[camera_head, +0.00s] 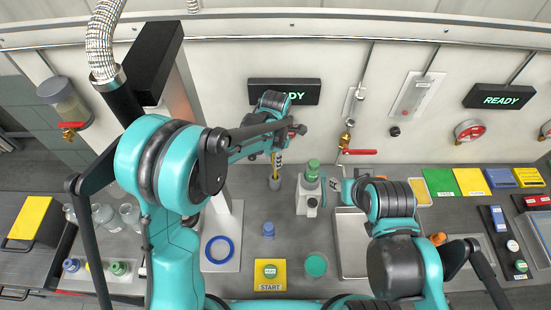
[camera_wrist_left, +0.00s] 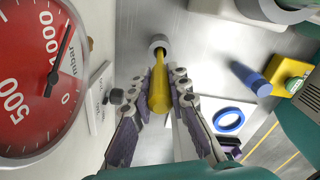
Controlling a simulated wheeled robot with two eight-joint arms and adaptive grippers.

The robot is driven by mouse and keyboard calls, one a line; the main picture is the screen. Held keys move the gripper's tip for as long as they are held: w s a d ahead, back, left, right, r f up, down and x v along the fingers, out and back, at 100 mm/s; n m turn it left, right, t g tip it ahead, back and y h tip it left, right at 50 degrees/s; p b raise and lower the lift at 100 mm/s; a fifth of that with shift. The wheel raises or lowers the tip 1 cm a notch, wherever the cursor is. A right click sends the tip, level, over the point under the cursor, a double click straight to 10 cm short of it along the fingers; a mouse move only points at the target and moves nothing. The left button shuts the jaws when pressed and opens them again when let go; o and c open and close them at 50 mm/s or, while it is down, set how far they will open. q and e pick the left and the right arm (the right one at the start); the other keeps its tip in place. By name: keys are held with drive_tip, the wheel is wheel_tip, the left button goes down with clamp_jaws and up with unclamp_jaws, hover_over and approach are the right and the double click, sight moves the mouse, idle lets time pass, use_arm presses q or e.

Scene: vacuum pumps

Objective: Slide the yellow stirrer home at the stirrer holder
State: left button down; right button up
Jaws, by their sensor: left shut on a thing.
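The yellow stirrer (camera_wrist_left: 158,92) is held between the fingers of my left gripper (camera_wrist_left: 166,78) in the left wrist view. Its narrow end points at the round grey stirrer holder (camera_wrist_left: 159,42) and seems to meet its opening; how deep it sits I cannot tell.
A pump with a green top (camera_head: 311,178) stands right of the holder. A blue peg (camera_head: 268,229), a blue ring (camera_head: 219,249) and a yellow START button box (camera_head: 270,273) lie nearer me. A red dial gauge (camera_wrist_left: 38,75) is close left in the wrist view.

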use_arm(q)
drive_tip(key=shift+f+b, duration=0.8)
drive_tip(key=shift+f, duration=0.4)
drive_tip(key=c, duration=1.4)
unclamp_jaws()
drive_tip(key=shift+o, duration=0.2)
wheel_tip(320, 180, up, 12)
drive_tip(key=shift+r, duration=0.1)
